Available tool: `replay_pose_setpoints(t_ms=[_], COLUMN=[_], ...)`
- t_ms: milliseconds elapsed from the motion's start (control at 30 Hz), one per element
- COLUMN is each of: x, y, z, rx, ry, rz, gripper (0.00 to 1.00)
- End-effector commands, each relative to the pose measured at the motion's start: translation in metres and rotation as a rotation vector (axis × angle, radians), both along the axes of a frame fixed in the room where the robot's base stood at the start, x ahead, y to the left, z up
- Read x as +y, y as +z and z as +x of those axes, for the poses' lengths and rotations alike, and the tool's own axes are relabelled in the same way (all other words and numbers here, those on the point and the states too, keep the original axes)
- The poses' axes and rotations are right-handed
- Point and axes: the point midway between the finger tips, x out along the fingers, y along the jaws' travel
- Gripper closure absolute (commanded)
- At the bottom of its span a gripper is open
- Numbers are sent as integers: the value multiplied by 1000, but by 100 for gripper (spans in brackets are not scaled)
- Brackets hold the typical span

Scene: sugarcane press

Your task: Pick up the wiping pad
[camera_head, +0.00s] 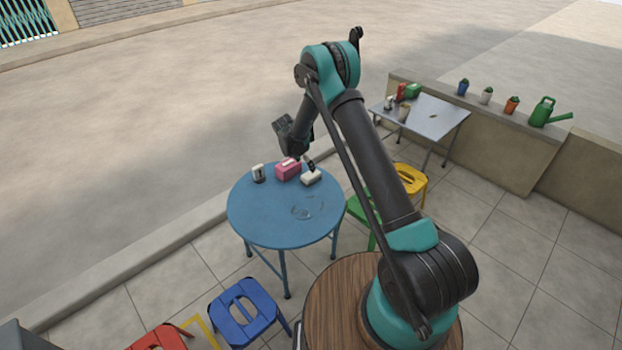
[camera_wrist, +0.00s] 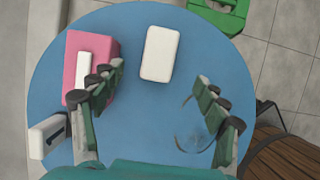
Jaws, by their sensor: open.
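The wiping pad looks to be the white rounded block (camera_head: 311,177) on the blue round table (camera_head: 262,226). In the wrist view the white pad (camera_wrist: 160,54) lies flat, ahead of my gripper and roughly between the lines of its fingers. My gripper (camera_wrist: 155,95) is open and empty, above the table with its fingers spread wide. Its left finger overlaps the pink box in the wrist view. In the head view my gripper (camera_head: 308,165) is just above and behind the pad, and the fingertips are small and hard to make out.
A pink box (camera_head: 287,169) stands left of the pad, and a small white and dark item (camera_head: 258,173) stands farther left. A ring-shaped smudge (camera_head: 306,208) marks the tabletop. Blue (camera_head: 244,308), green (camera_head: 362,217) and yellow (camera_head: 410,180) stools stand around the table.

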Motion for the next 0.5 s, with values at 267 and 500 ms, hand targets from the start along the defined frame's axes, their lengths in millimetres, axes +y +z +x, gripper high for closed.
replay_pose_setpoints(t_ms=[267, 500], x=[-11, -16], y=[-37, -53], z=[11, 16], rx=[-1, -1], ry=[0, -1], rz=[1, 1], gripper=[26, 26])
